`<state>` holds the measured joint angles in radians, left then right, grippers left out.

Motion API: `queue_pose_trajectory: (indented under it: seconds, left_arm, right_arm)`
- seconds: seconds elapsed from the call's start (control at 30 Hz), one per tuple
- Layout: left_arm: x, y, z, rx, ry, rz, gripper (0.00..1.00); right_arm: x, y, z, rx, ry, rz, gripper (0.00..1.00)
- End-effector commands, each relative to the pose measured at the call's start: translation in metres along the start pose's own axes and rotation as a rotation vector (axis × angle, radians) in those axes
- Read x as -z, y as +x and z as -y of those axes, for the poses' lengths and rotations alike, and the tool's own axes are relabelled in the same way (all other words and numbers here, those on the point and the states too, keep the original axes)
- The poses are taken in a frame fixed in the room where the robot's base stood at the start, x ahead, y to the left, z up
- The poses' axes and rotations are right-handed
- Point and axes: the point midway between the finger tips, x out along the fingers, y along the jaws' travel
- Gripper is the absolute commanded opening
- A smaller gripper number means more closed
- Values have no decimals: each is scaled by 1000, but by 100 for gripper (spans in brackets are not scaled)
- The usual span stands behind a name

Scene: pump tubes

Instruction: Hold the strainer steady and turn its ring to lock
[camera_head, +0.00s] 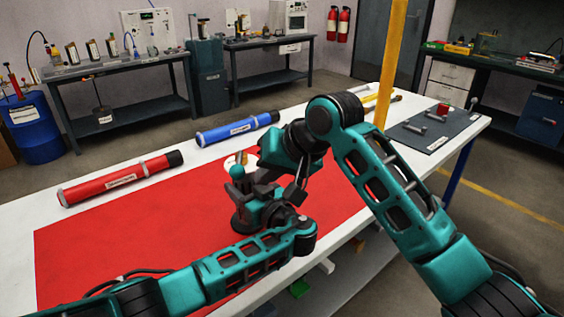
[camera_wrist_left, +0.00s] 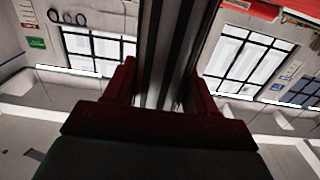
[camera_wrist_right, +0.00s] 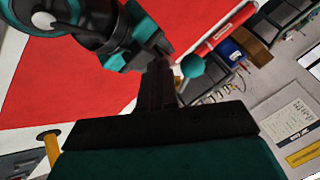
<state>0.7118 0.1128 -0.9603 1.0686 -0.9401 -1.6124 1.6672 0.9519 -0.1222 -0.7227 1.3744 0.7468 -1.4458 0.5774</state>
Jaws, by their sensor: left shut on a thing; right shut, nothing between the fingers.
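My right gripper (camera_wrist_right: 157,72) is shut and empty, close to the ball and the left arm's end. The ring cannot be made out clearly, nor whether the right fingers touch it.
A red tube (camera_head: 120,179) and a blue tube (camera_head: 238,129) lie on the white table behind the red mat (camera_head: 120,235). A yellow post (camera_head: 393,60) rises at the back right, near a dark mat (camera_head: 435,127) with bolts. The mat's left part is clear.

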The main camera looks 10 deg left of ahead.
Motion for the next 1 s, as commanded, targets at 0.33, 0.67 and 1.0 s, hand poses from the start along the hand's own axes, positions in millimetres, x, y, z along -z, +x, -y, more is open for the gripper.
queue_pose_trajectory:
  seconds: [0.33,0.67,1.0]
  left_arm:
    - [-1,2,2,6,3,1,7]
    - [-1,2,2,6,3,1,7]
    - [-1,2,2,7,4,1,58]
  right_arm:
    - [-17,-63,-8,0,-4,-3,0]
    - [-23,-105,1,-1,-1,1,0]
    - [-24,-108,2,0,-1,1,0]
